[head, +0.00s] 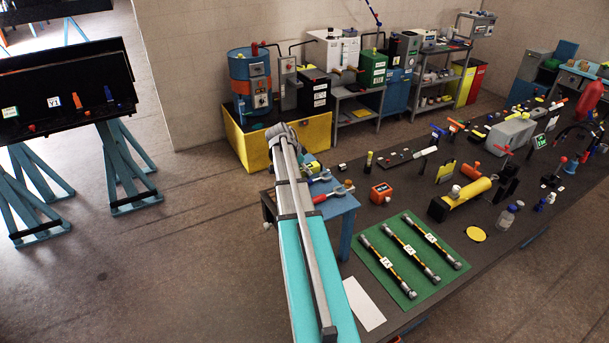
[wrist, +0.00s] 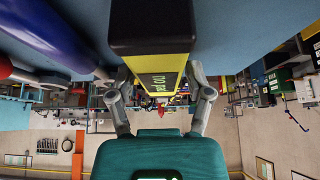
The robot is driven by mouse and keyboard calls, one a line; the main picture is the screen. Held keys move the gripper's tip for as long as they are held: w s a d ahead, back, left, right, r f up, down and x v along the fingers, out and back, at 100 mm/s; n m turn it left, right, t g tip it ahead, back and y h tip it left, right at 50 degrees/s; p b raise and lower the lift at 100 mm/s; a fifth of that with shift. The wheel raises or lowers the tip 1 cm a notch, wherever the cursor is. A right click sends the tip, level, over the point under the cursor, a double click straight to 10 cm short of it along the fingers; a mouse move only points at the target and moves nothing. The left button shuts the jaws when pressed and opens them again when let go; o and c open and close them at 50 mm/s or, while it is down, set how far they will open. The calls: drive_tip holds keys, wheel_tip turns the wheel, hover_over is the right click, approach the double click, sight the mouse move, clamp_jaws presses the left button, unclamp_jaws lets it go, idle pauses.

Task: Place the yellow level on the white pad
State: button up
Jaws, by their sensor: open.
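The yellow level (wrist: 175,62), yellow with a black side and dark lettering, shows at the top middle of the wrist view. My gripper (wrist: 160,76) is open, with one finger on each side of the level's near end. I cannot tell whether the fingers touch it. In the head view a small yellow body, likely the level (head: 310,165), shows just right of my arm on the small blue stand (head: 345,201). My arm hides part of that area. The white pad (head: 363,303) lies flat and bare at the near left end of the dark table.
A green mat (head: 382,270) with several labelled hoses lies right of the pad. A red-handled tool (head: 333,194) is on the blue stand. The floor at left is open.

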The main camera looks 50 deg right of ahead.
idle(0.6)
clamp_jaws()
